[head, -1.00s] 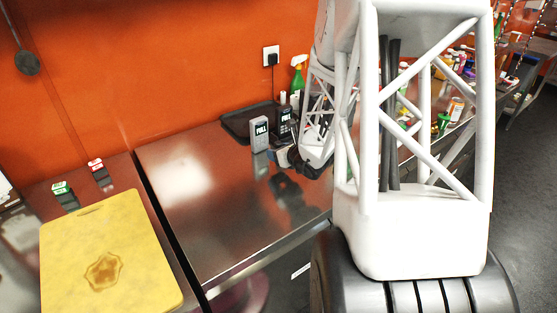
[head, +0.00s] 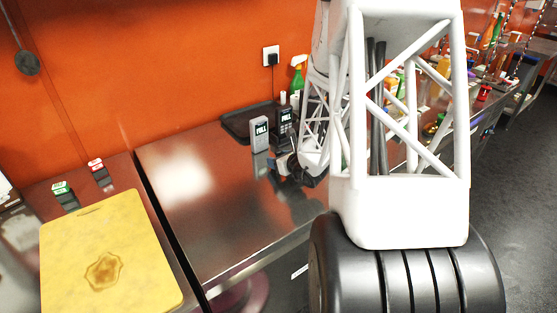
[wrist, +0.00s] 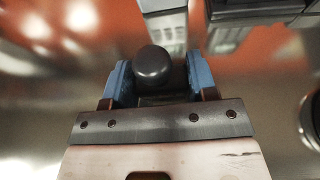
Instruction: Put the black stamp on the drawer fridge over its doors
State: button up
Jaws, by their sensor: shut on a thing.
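The black stamp (wrist: 153,62) shows in the wrist view as a round black knob between the blue finger pads. My gripper (wrist: 158,84) is shut on it; the stamp's lower part is hard to make out. In the head view my gripper (head: 288,167) is low over the right part of a glossy steel-topped counter (head: 205,225), and the stamp cannot be told apart from the dark gripper there. I cannot tell whether this counter is the drawer fridge; its doors are not visible.
A grey device (head: 259,134) and a black device (head: 284,122) stand close behind my gripper, by a dark tray (head: 236,126). A green spray bottle (head: 298,75) is at the back. A yellow cutting board (head: 110,250) lies left. The counter's middle is clear.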

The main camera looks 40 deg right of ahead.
jog(key=shift+f, duration=0.15)
jog(key=o, duration=1)
jog(key=shift+r, duration=0.2)
jog(key=shift+s+r, duration=0.3)
jog(key=shift+s, duration=0.35)
jog(key=shift+v, duration=5.3)
jog(key=shift+f, duration=0.1)
